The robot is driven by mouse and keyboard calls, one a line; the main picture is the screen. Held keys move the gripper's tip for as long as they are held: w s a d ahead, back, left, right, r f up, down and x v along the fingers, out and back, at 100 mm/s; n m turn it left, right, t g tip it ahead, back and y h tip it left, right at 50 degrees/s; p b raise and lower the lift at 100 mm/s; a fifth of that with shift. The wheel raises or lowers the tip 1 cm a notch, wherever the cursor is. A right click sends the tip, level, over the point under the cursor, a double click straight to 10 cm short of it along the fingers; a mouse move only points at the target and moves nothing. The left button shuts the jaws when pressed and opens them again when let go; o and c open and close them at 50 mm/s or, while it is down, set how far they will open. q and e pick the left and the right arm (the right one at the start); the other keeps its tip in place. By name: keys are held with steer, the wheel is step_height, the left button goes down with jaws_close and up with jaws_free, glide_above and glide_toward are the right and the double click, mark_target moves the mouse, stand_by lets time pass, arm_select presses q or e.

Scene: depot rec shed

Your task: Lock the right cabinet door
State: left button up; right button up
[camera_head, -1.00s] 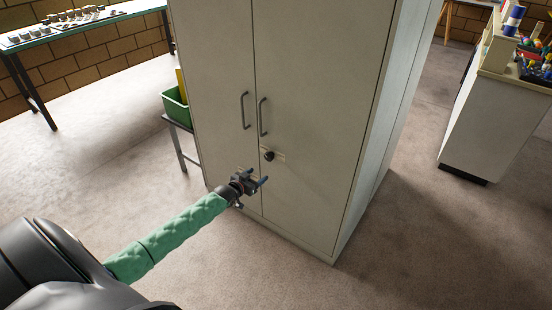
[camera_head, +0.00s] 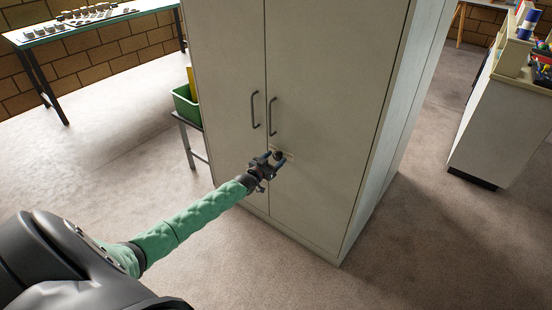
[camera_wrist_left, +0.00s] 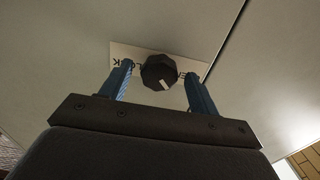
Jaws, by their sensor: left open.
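The tall pale cabinet stands in front of me with both doors shut. Its right door (camera_head: 335,110) carries a dark round lock knob (camera_wrist_left: 160,73) with a white pointer mark, set on a pale label plate (camera_wrist_left: 125,56) whose lettering is partly hidden. In the wrist view the pointer is toward the lower right of the knob. My left gripper (camera_head: 276,156) is open at the knob; in the wrist view its blue fingers (camera_wrist_left: 158,86) stand on either side of the knob, apart from it. In the head view the gripper partly hides the knob and plate. My right gripper is not seen.
Two dark bar handles, the left (camera_head: 255,110) and the right (camera_head: 272,116), sit above the knob. A green bin (camera_head: 187,108) on a small stand is left of the cabinet. A long table (camera_head: 95,24) is at the back left, a white counter (camera_head: 500,120) at the right.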

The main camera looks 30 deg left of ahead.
arm_select(q)
steer(key=shift+w+d, duration=0.1)
steer(key=shift+w, duration=0.5)
